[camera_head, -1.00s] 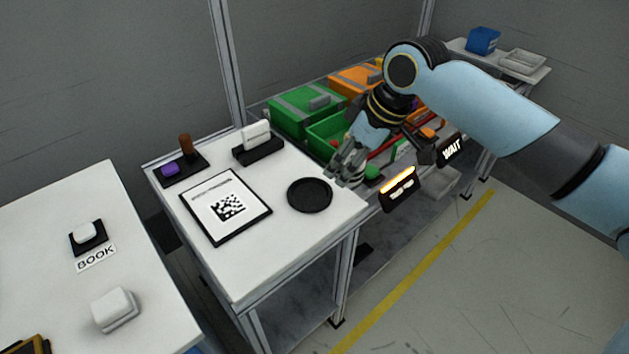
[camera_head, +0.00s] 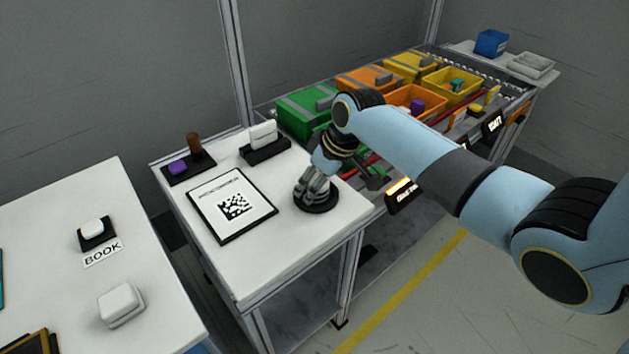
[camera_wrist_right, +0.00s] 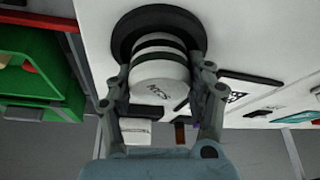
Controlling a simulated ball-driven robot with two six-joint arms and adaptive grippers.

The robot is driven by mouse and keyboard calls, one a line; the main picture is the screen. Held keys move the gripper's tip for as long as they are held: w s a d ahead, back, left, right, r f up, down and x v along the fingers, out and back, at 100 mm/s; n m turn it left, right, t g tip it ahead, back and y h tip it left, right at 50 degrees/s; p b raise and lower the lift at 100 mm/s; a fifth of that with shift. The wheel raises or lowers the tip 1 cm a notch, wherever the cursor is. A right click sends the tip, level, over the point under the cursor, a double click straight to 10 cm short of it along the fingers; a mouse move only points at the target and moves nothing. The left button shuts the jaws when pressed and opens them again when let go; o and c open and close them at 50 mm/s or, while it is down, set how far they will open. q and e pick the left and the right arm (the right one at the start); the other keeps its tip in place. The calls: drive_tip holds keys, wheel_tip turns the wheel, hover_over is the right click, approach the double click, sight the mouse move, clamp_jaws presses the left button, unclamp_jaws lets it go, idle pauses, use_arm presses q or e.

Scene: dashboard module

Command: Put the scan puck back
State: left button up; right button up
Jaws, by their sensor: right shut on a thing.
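The scan puck (camera_wrist_right: 160,80) is a white cylinder with dark bands and lettering on its top, seen in the right wrist view. My right gripper (camera_head: 313,194) is shut on it, with a finger on each side. The puck is right over the round black dish (camera_head: 325,207), whose dark rim (camera_wrist_right: 124,36) shows around its far end in the wrist view. I cannot tell whether the puck rests fully in the dish. In the head view the gripper hides most of the puck. My left gripper is not in view.
A framed code sheet (camera_head: 233,204) lies left of the dish on the white table. Behind it are a white block in a black holder (camera_head: 264,143) and a dark tray (camera_head: 188,168) with a purple piece and brown peg. Green (camera_head: 302,112), orange and yellow bins stand beyond the table.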

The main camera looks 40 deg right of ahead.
drive_tip(key=shift+f, duration=0.1)
drive_tip(key=o, duration=1.3)
drive_tip(key=shift+c, duration=0.2)
drive_tip(key=shift+r, duration=0.2)
drive_tip(key=v, duration=1.1)
drive_tip(key=shift+s+r+p, duration=0.25)
drive_tip(key=shift+r+p, duration=0.1)
drive_tip(key=shift+p, duration=0.1)
